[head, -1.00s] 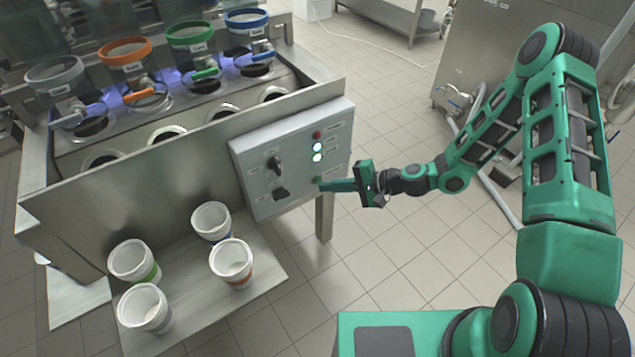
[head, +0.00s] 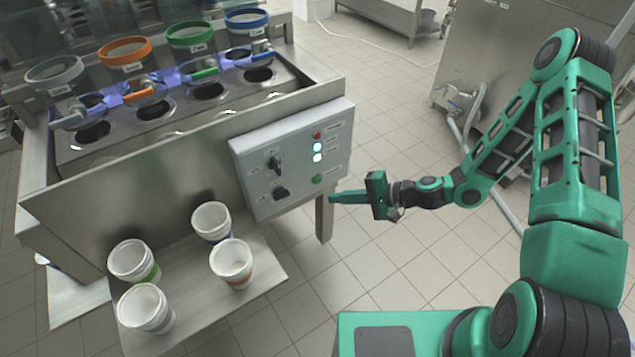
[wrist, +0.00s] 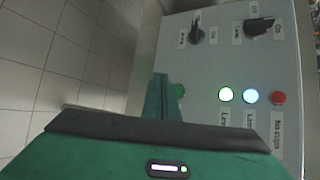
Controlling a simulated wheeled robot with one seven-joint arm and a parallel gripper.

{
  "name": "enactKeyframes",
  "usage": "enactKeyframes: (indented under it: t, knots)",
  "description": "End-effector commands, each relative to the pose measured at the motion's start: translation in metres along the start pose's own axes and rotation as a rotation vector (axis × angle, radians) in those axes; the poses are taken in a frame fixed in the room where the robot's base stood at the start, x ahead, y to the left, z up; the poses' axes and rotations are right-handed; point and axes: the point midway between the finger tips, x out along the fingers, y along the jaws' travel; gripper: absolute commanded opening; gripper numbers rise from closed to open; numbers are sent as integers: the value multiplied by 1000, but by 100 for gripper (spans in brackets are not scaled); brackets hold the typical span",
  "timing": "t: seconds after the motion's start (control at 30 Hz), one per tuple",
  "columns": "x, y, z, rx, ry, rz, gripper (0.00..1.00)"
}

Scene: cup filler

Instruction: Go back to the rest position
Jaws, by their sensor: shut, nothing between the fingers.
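My gripper (head: 333,197) is shut and empty. In the head view it is in front of the lower right corner of the grey control panel (head: 262,155), apart from it. The panel carries a green button (head: 317,179), two lit lamps (head: 317,152), a red button (head: 317,135) and two black knobs (head: 276,165). In the wrist view the shut fingers (wrist: 160,78) point toward the panel and partly cover the green button (wrist: 180,90).
Several white cups (head: 231,262) stand on the metal shelf (head: 262,281) below the filler. Colour-rimmed hoppers (head: 190,37) line its top. A steel cabinet (head: 500,50) stands behind my arm. The tiled floor (head: 400,270) right of the filler is clear.

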Motion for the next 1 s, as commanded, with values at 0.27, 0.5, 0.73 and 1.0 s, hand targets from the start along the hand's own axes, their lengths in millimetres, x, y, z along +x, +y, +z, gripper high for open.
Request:
enactKeyframes:
  t: [0.27,0.5,0.73,1.0]
  knots:
    - [-11,8,8,0,1,-1,0]
    - [-11,8,8,0,1,-1,0]
    - [-11,8,8,-1,0,0,0]
    - [-37,11,9,-104,-24,117,0]
